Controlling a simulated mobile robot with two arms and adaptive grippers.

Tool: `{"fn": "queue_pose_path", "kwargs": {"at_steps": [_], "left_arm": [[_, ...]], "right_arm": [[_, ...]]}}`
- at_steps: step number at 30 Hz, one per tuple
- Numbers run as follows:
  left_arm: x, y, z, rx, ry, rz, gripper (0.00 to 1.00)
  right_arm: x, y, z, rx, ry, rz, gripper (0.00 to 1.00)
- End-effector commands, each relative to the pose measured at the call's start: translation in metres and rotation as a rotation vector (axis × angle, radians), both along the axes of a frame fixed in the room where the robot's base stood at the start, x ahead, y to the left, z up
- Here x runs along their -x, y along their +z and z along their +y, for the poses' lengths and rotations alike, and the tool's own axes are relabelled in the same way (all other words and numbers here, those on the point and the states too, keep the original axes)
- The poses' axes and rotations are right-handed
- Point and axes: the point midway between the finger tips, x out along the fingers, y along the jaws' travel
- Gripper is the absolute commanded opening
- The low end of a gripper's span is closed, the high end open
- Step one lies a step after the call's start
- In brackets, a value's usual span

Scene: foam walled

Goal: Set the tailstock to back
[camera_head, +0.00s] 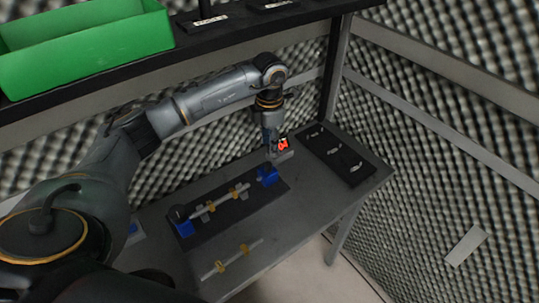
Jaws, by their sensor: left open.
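A dark fixture base (243,212) lies on the grey bench. It has a blue block at each end: the right one (267,176), which looks like the tailstock, and the left one (184,229). A pale shaft with yellow-orange rings (222,201) lies between the blocks on small supports. My left gripper (271,158) points down just above and behind the right block. It is open; its fingers are small and partly blurred, so I cannot tell whether they touch the block. The tailstock's exact setting is too small to read. My right gripper is not in view.
A second shaft with orange rings (231,260) lies on the bench in front of the fixture. A black mat (318,140) with several small pale items is at the right. A green bin (85,50) stands on the shelf above. Foam walls enclose the bench.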

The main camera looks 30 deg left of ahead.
Motion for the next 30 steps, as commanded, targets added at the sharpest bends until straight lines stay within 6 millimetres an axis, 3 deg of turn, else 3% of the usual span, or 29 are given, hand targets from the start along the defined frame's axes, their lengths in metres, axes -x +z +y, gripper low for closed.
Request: {"fn": "queue_pose_path", "kwargs": {"at_steps": [3,9,30], "left_arm": [[-0.001,0.023,-0.001,0.001,-0.002,-0.004,0.45],[-0.001,0.042,-0.001,0.001,-0.001,-0.001,0.45],[0.000,0.045,-0.001,0.001,-0.001,0.001,0.45]], "right_arm": [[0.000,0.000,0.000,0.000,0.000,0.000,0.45],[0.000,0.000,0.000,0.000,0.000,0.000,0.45],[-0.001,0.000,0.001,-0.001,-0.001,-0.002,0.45]]}}
